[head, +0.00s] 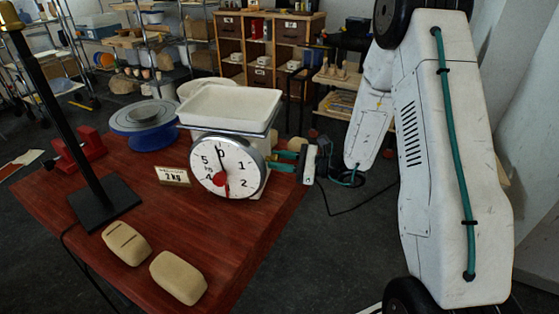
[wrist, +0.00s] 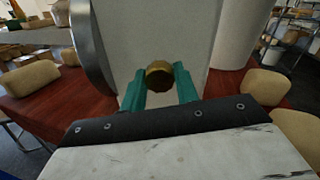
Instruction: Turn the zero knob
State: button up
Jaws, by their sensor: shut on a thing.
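The white kitchen scale (head: 265,185) stands near the right edge of the red table, with a round dial (head: 228,166) and a white pan (head: 232,106) on top. In the wrist view its pale side wall (wrist: 150,25) fills the middle. The brass zero knob (wrist: 159,72) sticks out of that wall. My gripper (wrist: 159,84) has its green fingers on either side of the knob, shut on it. In the head view my gripper (head: 284,161) reaches the scale's right side; the knob is hidden there. The pan looks empty.
On the red table (head: 140,180) are a 2 kg sign (head: 174,176), two tan blocks (head: 126,243) (head: 178,278), a black lamp stand (head: 104,203), a red clamp-like object (head: 78,148) and a blue-grey turntable (head: 146,122). Shelves stand behind. The floor right of the table has a cable.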

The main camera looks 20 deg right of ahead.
jog(key=m, duration=0.4)
jog(key=shift+m, duration=0.4)
jog(key=m, duration=0.4)
jog(key=shift+m, duration=0.4)
jog(key=o, duration=1)
jog(key=shift+c, duration=0.2)
jog(key=v, duration=0.8)
jog(key=shift+a+f, duration=0.1)
jog(key=shift+f, duration=0.05)
